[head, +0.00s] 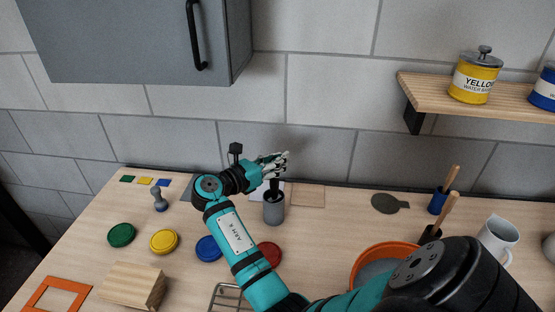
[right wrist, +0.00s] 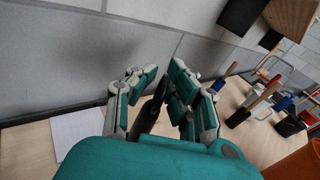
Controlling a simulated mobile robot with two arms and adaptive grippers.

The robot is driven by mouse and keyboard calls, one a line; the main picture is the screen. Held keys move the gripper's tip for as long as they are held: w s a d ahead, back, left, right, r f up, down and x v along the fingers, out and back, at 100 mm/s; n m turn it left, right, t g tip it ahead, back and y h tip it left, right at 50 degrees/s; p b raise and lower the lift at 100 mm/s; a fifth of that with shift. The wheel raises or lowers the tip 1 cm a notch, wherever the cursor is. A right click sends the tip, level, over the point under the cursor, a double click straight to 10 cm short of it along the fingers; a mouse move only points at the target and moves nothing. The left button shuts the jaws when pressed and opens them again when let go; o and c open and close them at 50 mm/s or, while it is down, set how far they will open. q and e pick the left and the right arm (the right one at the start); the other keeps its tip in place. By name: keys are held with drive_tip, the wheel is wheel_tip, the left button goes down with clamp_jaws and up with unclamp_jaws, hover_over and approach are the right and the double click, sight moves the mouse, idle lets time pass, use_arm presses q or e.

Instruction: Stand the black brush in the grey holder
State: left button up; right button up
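The grey holder (head: 273,211) stands upright on the worktop near the wall. The black brush (head: 274,187) is upright with its lower end at the holder's mouth; how deep it sits is hidden. Its upper part is hidden by my right gripper (head: 277,161), which is just above the holder. In the right wrist view the black brush (right wrist: 150,112) lies between the fingers of my right gripper (right wrist: 160,84), with gaps visible on both sides, so the gripper looks open around it. My left gripper is not in view.
Green (head: 122,235), yellow (head: 164,241), blue (head: 208,248) and red (head: 269,254) lids lie nearby. An orange bowl (head: 372,252), a blue cup (head: 437,202) with a wooden-handled tool and a white mug (head: 498,238) stand right. A wall shelf (head: 425,88) is above.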

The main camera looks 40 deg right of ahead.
drive_tip(key=o, duration=0.3)
drive_tip(key=shift+a, duration=0.1)
drive_tip(key=a, duration=0.7)
drive_tip(key=shift+a+r, duration=0.15)
drive_tip(key=shift+r, duration=0.25)
drive_tip(key=shift+f, duration=0.1)
idle(0.5)
